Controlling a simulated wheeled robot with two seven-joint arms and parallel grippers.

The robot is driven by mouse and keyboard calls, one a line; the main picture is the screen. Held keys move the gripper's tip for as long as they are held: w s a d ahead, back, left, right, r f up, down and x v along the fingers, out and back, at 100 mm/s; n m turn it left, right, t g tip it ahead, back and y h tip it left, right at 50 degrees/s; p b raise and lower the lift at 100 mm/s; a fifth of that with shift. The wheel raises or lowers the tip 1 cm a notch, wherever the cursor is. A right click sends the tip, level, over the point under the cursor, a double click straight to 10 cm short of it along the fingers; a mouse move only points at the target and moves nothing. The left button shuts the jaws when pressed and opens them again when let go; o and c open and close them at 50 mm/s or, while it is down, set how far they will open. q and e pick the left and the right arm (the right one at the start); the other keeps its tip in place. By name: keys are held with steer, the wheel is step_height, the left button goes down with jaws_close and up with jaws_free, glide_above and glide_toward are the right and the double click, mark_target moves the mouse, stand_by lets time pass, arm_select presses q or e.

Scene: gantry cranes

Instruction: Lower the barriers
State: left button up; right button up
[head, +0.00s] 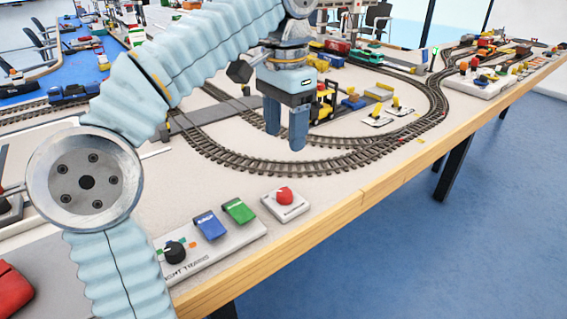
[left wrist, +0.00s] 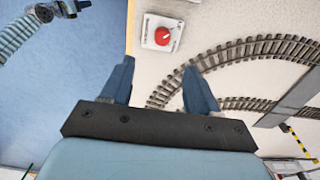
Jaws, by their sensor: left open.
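A yellow-and-black striped bar, possibly a barrier (left wrist: 300,142), shows by the grey crossing strip (left wrist: 292,100). I cannot tell its tilt. Part of my right arm (left wrist: 45,12) shows at the top left; its jaws are not clear.
A control panel (head: 222,248) with a black knob and blue and green rockers stands at the front left. Curved track (head: 260,163) lies behind the buttons. A yellow forklift (head: 322,105) and yellow-handled levers (head: 377,117) stand right of my gripper. The wooden edge (head: 370,195) borders blue floor.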

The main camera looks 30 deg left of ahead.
mark_target(284, 192)
arm_select(q)
steer(key=f+b, duration=0.1)
steer(key=f, duration=0.3)
steer(key=f+b, duration=0.2)
steer(key=f, duration=0.2)
steer(key=f+b, duration=0.1)
steer(key=f, duration=0.3)
steer(key=shift+w+a+f, duration=0.2)
steer(key=shift+w+f, duration=0.05)
steer(key=shift+f, duration=0.15)
steer(key=shift+f+b, duration=0.3)
steer(key=shift+f, duration=0.15)
steer(key=c, duration=1)
steer(key=shift+c, duration=0.2)
